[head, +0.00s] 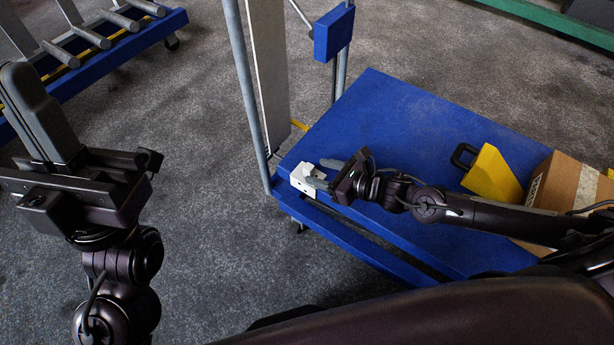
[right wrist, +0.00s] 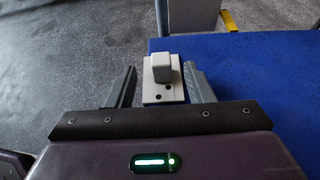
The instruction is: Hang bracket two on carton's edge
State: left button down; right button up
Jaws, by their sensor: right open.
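A small white bracket (head: 302,178) with a raised block and dark holes sits at the left edge of the blue trolley deck (head: 380,115). My right gripper (head: 323,173) is open, with its fingers pointing at the bracket. In the right wrist view the white bracket (right wrist: 163,82) lies between the two spread fingers (right wrist: 162,88), with a gap on each side. A brown carton (head: 562,183) stands on the right part of the deck, partly hidden by my right arm. My left gripper (head: 42,110) is raised at the far left, away from the trolley; its opening is unclear.
A yellow piece (head: 492,175) and a black handle-like part (head: 463,156) are beside the carton. Grey upright posts (head: 248,95) and a blue box (head: 333,33) rise at the trolley's left end. A blue rack (head: 95,60) stands top left. The middle deck is clear.

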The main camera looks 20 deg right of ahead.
aim_at(309, 167)
jog(key=b+x, duration=0.1)
jog(key=x, duration=0.3)
jog(key=shift+w+a+r, duration=0.1)
jog(key=shift+w, duration=0.2)
grip_shut()
jog(key=shift+r, duration=0.15)
